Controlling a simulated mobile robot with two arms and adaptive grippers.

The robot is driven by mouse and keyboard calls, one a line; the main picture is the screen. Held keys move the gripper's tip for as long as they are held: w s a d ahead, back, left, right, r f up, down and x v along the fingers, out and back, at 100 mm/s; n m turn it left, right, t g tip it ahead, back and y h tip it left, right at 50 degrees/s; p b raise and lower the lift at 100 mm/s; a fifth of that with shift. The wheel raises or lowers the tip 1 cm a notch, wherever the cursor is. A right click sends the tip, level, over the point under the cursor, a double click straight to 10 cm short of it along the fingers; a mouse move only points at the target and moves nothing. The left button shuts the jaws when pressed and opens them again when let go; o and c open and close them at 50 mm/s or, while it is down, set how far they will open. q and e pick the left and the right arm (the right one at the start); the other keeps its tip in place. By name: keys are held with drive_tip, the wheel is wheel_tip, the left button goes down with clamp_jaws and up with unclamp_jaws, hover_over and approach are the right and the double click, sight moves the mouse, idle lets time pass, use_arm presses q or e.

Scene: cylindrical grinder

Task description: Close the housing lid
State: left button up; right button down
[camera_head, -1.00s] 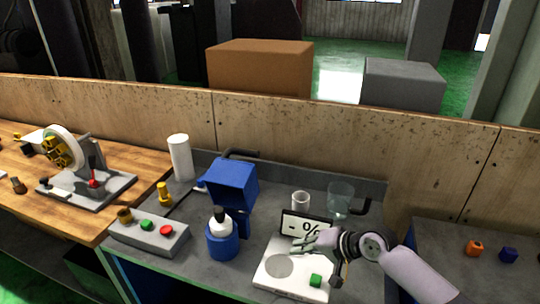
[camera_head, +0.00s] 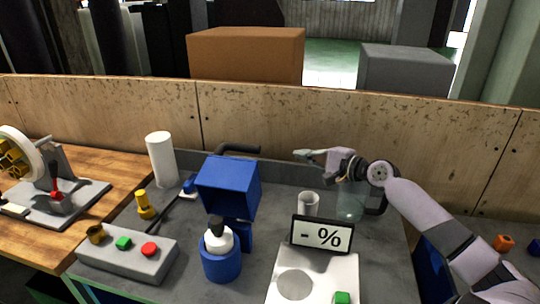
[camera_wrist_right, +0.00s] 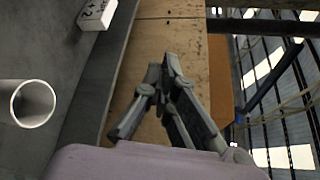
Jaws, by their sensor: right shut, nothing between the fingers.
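The blue housing lid (camera_head: 228,187) stands raised and open above the round blue housing base (camera_head: 221,263) in the head view. A white bottle-like part with a dark top (camera_head: 218,238) sits in the base. My right gripper (camera_head: 303,154) is up and to the right of the lid, near the back wall, apart from the lid. Its fingers are shut and empty; they also show closed together in the right wrist view (camera_wrist_right: 153,72). My left gripper is in neither view.
A percent display (camera_head: 322,234) on a white scale (camera_head: 330,275) stands right of the housing. A white cup (camera_head: 308,203) and a clear beaker (camera_head: 350,202) are behind it. A button box (camera_head: 128,254) and white cylinder (camera_head: 161,158) stand left.

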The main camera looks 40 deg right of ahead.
use_arm(q)
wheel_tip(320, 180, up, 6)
drive_tip(key=p, duration=0.6)
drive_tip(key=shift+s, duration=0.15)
use_arm(e)
drive_tip(key=w+a, duration=0.5)
drive_tip(key=w, duration=0.2)
drive_tip(key=shift+w+a, duration=0.15)
drive_tip(key=shift+w, duration=0.05)
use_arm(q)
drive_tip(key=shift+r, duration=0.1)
use_arm(e)
drive_tip(key=shift+f, duration=0.1)
